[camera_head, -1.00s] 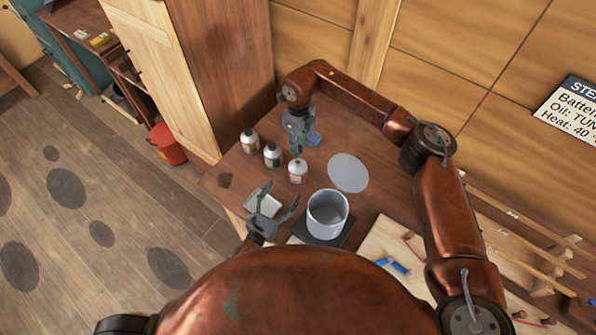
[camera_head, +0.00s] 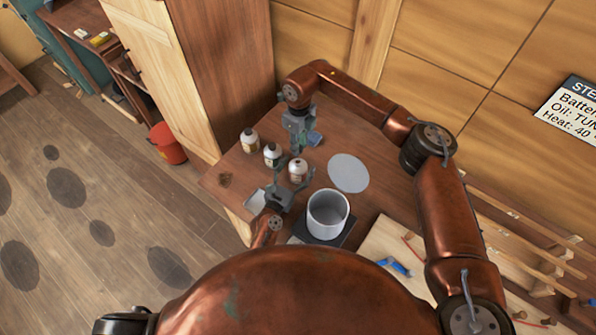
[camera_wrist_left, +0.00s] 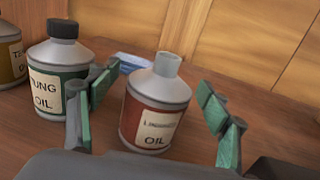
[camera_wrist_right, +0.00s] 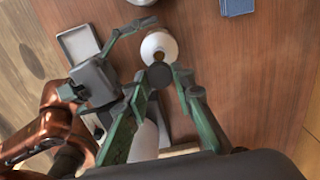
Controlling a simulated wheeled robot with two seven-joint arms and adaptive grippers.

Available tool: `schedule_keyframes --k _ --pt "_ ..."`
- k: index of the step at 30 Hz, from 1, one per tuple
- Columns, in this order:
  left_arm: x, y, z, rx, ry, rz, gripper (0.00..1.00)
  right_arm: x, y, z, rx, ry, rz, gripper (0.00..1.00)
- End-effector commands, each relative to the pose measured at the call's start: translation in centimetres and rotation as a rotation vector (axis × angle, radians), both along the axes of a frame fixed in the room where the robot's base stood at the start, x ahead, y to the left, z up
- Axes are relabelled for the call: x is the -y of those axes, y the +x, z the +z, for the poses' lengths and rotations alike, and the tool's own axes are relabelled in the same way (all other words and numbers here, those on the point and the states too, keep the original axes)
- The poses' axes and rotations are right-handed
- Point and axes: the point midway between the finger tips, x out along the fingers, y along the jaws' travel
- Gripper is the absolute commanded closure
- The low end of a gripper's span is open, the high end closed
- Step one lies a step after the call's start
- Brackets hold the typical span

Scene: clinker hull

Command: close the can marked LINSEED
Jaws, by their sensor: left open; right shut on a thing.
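The LINSEED can (camera_wrist_left: 152,110), with a red label, stands upright on the bench between the spread fingers of my left gripper (camera_wrist_left: 155,112); its pale neck shows no dark cap. In the head view it is the rightmost can (camera_head: 298,173), with my left gripper (camera_head: 287,187) open beside it. My right gripper (camera_head: 298,148) points down close above and behind that can. In the right wrist view my right gripper (camera_wrist_right: 162,82) is shut on a round dark cap (camera_wrist_right: 160,75), which overlaps the can's top (camera_wrist_right: 158,46) in the picture. Whether they touch I cannot tell.
A TUNG can (camera_wrist_left: 58,75) with a dark cap stands left of the LINSEED can, and another can (camera_head: 249,141) beyond it. A grey pot (camera_head: 328,222) stands on a dark plate. A grey disc (camera_head: 348,173), blue block (camera_head: 314,139) and small tray (camera_head: 256,202) lie nearby.

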Motion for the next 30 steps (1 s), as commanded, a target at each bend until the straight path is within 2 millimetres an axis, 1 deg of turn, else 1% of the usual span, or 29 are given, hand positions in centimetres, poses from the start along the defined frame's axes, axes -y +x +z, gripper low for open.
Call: schedule_keyframes --k 8,30 --pt "0.05 0.08 0.00 0.000 0.000 0.000 0.29 -0.01 0.00 0.00 0.000 0.000 0.000 0.85" --pt "0.03 0.05 -0.01 0.000 0.000 0.000 0.79 -0.01 0.00 0.00 0.000 0.000 0.000 0.85"
